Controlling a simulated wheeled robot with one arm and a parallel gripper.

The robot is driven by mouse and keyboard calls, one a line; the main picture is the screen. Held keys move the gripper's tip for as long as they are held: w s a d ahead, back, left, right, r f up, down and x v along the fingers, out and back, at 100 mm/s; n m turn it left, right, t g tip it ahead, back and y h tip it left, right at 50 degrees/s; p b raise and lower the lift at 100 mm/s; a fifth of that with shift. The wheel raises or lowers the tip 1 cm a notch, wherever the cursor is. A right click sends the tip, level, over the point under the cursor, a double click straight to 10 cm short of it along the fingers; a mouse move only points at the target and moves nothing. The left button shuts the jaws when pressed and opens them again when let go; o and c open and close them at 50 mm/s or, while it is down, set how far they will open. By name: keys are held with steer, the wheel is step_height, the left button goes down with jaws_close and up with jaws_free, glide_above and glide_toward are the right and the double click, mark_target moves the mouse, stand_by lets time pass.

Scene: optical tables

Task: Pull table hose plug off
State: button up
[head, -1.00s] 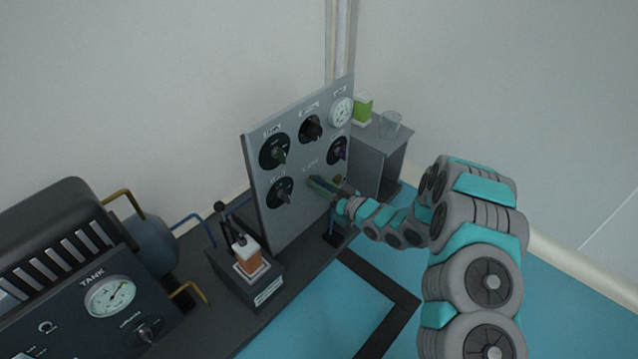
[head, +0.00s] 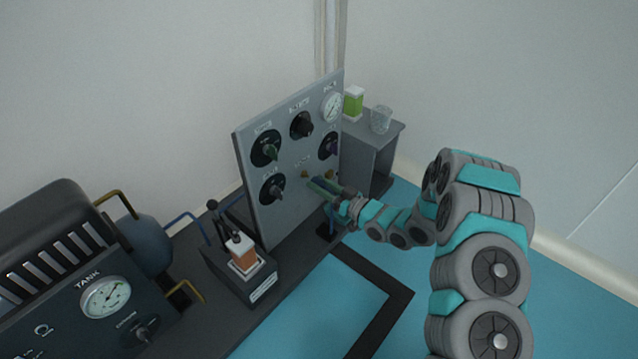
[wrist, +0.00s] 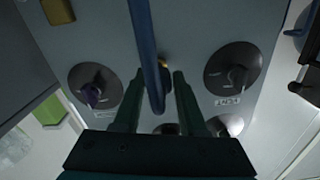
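A blue hose (wrist: 146,45) comes down from the top edge of the wrist view and passes between the fingers of my gripper (wrist: 159,76). The fingers are open, with a gap on each side of the hose. In the head view my gripper (head: 320,189) is close to the lower right part of the grey panel (head: 300,205), and a little blue shows at its fingers. A brass port (head: 304,173) shows on the panel just left of the fingers. A brass fitting (wrist: 168,128) shows between the fingers. I cannot tell whether the hose's plug sits in a port.
Several dark knobs surround the ports, including a purple one (wrist: 94,92) beside my fingers. A gauge (head: 332,107) is at the panel's upper right. A switch box (head: 240,275) stands front left. A side shelf (head: 372,150) stands behind.

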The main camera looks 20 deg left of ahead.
steer(key=o, duration=0.3)
steer(key=v, duration=0.8)
steer(key=shift+p, duration=0.35)
